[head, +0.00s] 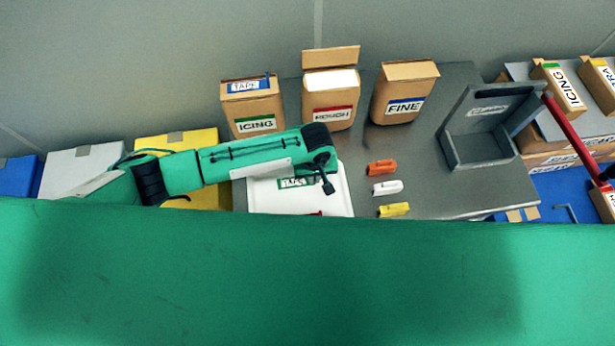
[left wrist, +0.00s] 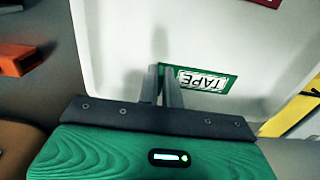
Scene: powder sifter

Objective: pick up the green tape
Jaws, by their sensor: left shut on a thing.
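The green tape (head: 297,183) is a flat green-edged strip with a white TAPE label, over the white tray (head: 343,205) in the head view. It also shows in the left wrist view (left wrist: 205,81), with the label upside down. My left gripper (head: 328,187) reaches in from the left. In the left wrist view, its narrow fingers (left wrist: 168,84) are close together and shut on one end of the tape. Whether the tape touches the tray floor is hard to tell. My right gripper is not in view.
Boxes labelled ICING (head: 256,123), ROUGH (head: 331,115) and FINE (head: 404,104) stand behind the tray. Orange (head: 381,167), white (head: 388,188) and yellow (head: 394,210) pieces lie to its right. A grey holder (head: 480,150) stands farther right. Bare table lies between.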

